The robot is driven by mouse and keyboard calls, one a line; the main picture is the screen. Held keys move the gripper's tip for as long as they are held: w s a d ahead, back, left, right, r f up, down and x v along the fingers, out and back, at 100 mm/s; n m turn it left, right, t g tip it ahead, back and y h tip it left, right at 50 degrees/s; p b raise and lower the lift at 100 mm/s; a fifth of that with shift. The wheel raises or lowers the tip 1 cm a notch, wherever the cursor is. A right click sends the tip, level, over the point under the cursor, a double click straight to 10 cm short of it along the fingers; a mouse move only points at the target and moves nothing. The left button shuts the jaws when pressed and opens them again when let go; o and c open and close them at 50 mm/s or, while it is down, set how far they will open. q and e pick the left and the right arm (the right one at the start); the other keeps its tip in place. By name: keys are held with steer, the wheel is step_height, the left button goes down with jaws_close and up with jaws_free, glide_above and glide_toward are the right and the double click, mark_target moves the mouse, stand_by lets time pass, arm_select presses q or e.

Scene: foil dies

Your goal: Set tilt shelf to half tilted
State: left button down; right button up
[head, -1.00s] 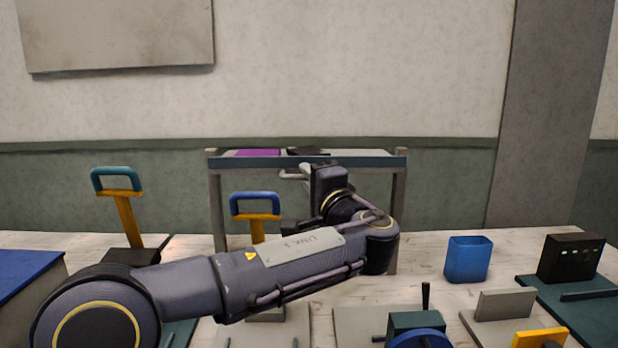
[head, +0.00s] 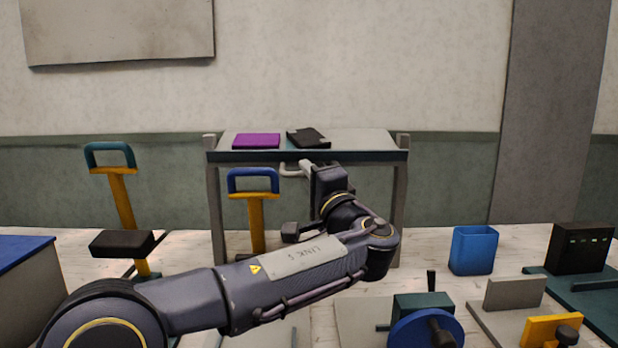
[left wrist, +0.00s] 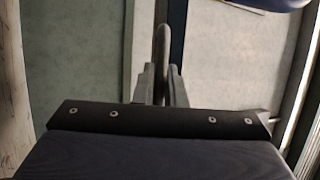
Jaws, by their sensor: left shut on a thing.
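The tilt shelf (head: 355,141) stands at the back between two grey posts, its pale board sloping with the dark front edge toward me. A purple flat item (head: 257,141) and a black flat item (head: 308,138) lie on it. A grey bar handle (head: 288,171) sits under the front edge. My left gripper (head: 306,169) is at this handle, below the edge, and is shut on it. In the left wrist view the fingers (left wrist: 162,85) close around the bar (left wrist: 162,42). My right gripper is not in view.
A blue-handled lever (head: 254,182) stands just left of my left wrist, and a teal-handled lever (head: 110,156) farther left. A blue bin (head: 472,251) and a black box (head: 581,248) stand at right. A blue wheel (head: 425,330) is in front.

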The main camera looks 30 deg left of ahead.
arm_select(q)
steer(key=c, duration=1.5)
jaws_free()
steer(key=v, duration=0.8)
steer(key=shift+w+r, duration=0.1)
steer(key=shift+r, duration=0.05)
